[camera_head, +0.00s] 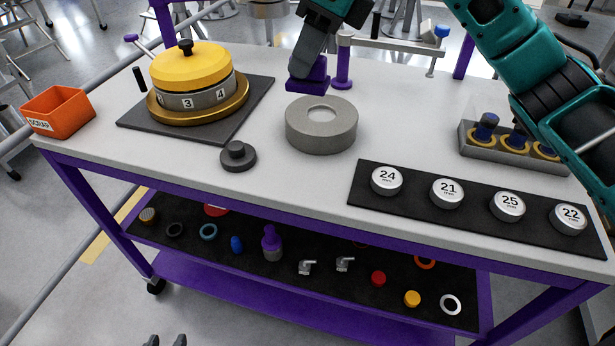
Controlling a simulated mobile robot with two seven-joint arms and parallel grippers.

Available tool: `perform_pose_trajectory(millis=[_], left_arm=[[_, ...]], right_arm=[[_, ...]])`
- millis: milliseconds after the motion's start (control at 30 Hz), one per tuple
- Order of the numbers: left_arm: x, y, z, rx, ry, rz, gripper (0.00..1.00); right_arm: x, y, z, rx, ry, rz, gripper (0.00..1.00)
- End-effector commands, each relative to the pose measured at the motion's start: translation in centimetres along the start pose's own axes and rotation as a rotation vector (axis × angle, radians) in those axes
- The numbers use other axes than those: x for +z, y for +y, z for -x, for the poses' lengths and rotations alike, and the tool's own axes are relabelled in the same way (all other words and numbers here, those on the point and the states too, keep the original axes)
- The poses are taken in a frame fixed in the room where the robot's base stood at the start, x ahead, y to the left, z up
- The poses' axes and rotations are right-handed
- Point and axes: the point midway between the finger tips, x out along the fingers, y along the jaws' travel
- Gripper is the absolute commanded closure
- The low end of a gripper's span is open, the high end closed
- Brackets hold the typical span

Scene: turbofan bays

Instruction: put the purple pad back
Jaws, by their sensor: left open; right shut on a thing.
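The purple pad (307,84) is in my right gripper (310,68), just behind the grey ring block on the bench top. The grey fingers come down onto the pad from above and are shut on it. The fingers cover part of it, and I cannot tell whether its underside touches the bench. A purple post (343,70) stands close to its right. My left gripper (166,341) shows only as two fingertips at the bottom edge, apart and empty, low in front of the cart.
The grey ring block (320,142) and a dark knob (238,157) are nearby. A yellow-topped housing (192,67) and orange scrap bin (59,112) stand left. Numbered caps lie on a black mat (365,207); a grey holder (480,150) is right. The lower shelf (190,243) holds small parts.

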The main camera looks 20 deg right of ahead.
Motion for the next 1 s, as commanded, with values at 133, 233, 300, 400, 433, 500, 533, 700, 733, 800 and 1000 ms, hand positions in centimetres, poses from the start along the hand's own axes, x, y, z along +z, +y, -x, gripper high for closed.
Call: perform_pose_trajectory(millis=[133,233,300,400,433,500,533,700,733,800,1000], left_arm=[[0.2,0.0,-0.2,0.000,0.001,0.000,0.57],[0.3,0.0,-0.3,0.000,0.001,0.000,0.57],[0.3,0.0,-0.4,0.000,0.003,0.000,0.57],[0.3,0.0,-0.6,-0.001,0.006,-0.001,0.57],[0.3,0.0,-0.6,-0.001,0.007,-0.001,0.57],[0.2,-0.1,-0.7,-0.001,0.009,-0.001,0.57],[0.2,-0.1,-0.7,-0.001,0.009,-0.002,0.57],[0.3,-0.1,-0.7,-0.001,0.010,-0.001,0.57],[0.3,-0.1,-0.7,-0.001,0.010,-0.002,0.57],[0.3,-0.1,-0.8,-0.001,0.010,-0.001,0.57],[0.5,-0.1,-0.8,-0.001,0.009,-0.001,0.57]], right_arm=[[-1.3,0.1,-2.9,0.003,0.006,-0.010,1.00],[-2.4,0.1,-5.5,0.003,0.006,-0.009,1.00],[-3.1,0.0,-7.2,0.003,0.006,-0.009,1.00],[-4.1,0.1,-9.7,0.004,0.005,-0.009,1.00],[-4.4,0.1,-10.3,0.003,0.005,-0.008,1.00],[-5.0,0.0,-11.8,0.003,0.004,-0.007,1.00],[-5.2,0.0,-12.3,0.002,0.004,-0.008,1.00],[-5.8,0.0,-14.0,-0.001,0.001,-0.005,1.00],[-5.9,0.0,-14.1,0.000,0.001,-0.005,1.00],[-6.0,0.0,-14.5,0.000,0.001,-0.006,1.00],[-7.2,0.0,-17.1,0.003,0.004,-0.007,1.00]])
